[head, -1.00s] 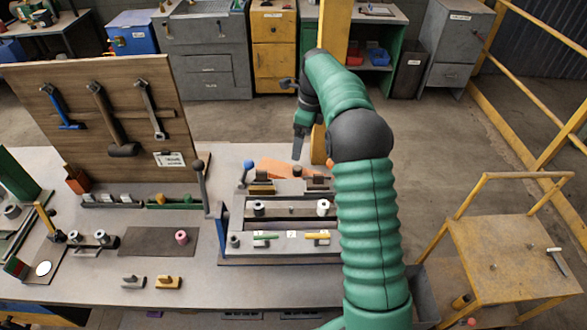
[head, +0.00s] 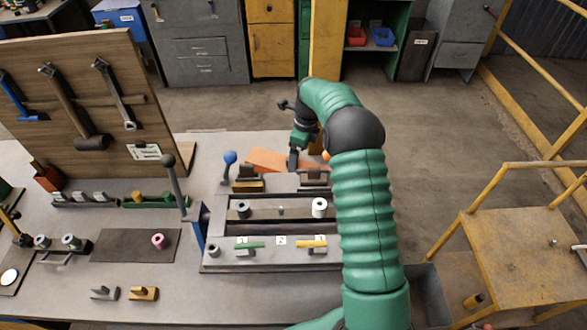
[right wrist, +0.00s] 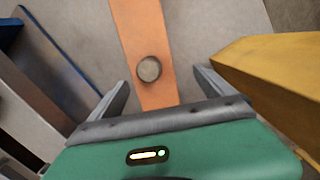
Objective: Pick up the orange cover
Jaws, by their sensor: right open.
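The orange cover (head: 266,160) lies at the back of the table, behind the dark fixture. In the right wrist view it is a flat orange strip (right wrist: 136,30) with a round grey knob (right wrist: 149,69) on it. My right gripper (head: 293,160) is low over the cover's right part in the head view. In the right wrist view the right gripper (right wrist: 160,82) is open, with its fingers apart on either side of the strip and the knob between them. Nothing is held. My left gripper is not in view.
A yellow post (head: 326,50) stands close to the right of the gripper; a yellow beam (right wrist: 275,75) shows in the wrist view. The fixture (head: 270,228) with rollers and a blue-knobbed lever (head: 229,158) are in front and left. A tool board (head: 90,120) stands left.

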